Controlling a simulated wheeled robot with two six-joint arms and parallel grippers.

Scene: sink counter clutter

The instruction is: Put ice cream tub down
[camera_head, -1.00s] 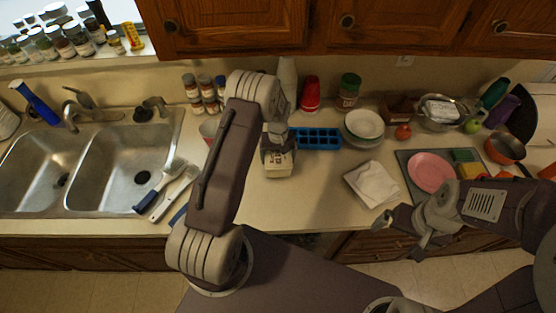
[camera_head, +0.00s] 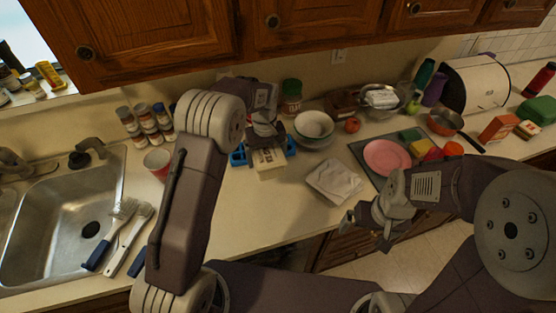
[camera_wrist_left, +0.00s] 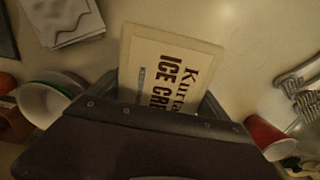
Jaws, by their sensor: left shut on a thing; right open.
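The ice cream tub (camera_head: 268,163) is a cream block with dark lettering, seen over the counter just in front of the blue ice tray. My left gripper (camera_head: 266,143) is shut on it from behind and above. In the left wrist view the tub (camera_wrist_left: 165,70) shows its "ICE CRE" lettering between the two fingers (camera_wrist_left: 165,100). Whether its underside touches the counter cannot be told. My right gripper (camera_head: 362,222) is open and empty, in front of the counter's front edge.
The blue ice tray (camera_head: 238,157) is right behind the tub. A folded white cloth (camera_head: 334,181) lies to the right, and stacked bowls (camera_head: 314,126) stand behind it. A red cup (camera_head: 157,162) and brushes (camera_head: 118,225) are left. Bare counter (camera_head: 235,210) lies in front.

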